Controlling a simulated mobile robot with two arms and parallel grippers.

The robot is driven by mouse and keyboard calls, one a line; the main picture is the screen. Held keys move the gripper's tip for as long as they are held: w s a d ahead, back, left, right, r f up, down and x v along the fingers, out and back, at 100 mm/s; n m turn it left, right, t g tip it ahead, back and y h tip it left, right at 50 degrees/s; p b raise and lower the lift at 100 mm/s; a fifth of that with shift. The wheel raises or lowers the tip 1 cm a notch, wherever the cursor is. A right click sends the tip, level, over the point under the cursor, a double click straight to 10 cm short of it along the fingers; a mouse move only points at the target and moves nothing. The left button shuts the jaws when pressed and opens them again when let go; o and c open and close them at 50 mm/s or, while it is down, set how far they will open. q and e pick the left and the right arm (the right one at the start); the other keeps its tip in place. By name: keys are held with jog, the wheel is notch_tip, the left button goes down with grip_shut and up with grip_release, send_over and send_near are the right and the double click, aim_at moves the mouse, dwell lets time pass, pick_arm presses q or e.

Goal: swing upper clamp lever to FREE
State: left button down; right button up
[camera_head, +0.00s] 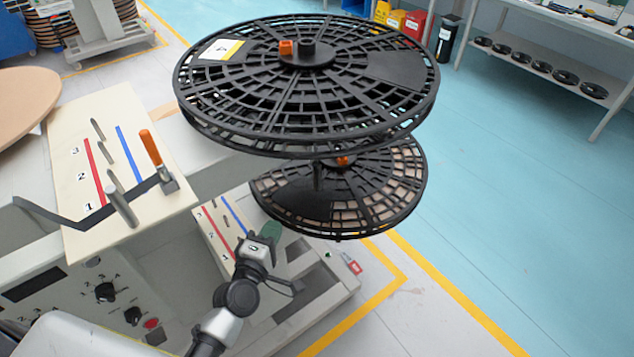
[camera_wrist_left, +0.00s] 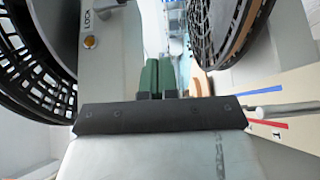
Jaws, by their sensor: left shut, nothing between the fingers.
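The upper reel (camera_head: 395,70) is a large black grid disc. An orange piece (camera_head: 286,47) sits beside the dark post at its hub; I cannot tell for sure whether it is the upper clamp lever. My left gripper (camera_head: 270,231) is below the upper reel, by the near-left edge of the lower reel (camera_head: 400,190). Its green fingers (camera_wrist_left: 157,76) are shut together and empty in the left wrist view. That view also shows a pale surface with a LOCK label (camera_wrist_left: 90,16) and a round orange-yellow spot (camera_wrist_left: 90,42), left of the fingers. No FREE mark is legible. My right gripper is not in view.
An upper board (camera_head: 130,110) carries pegs, red and blue lines and an orange-handled arm (camera_head: 150,147). A lower board (camera_head: 215,225) lies close to my left gripper. Control knobs (camera_head: 105,291) are at lower left.

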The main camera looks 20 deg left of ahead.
pick_arm(q)
jog(key=p, duration=0.1)
send_near(317, 177)
jog(key=w+a+f, duration=0.3)
jog(key=w+a, duration=0.1)
jog(key=w, duration=0.2)
jog(key=d, duration=0.1)
jog(key=w+d+p, duration=0.1)
jog(key=shift+w+d+r, duration=0.15)
jog(key=shift+w+d, duration=0.2)
jog(key=shift+d, duration=0.05)
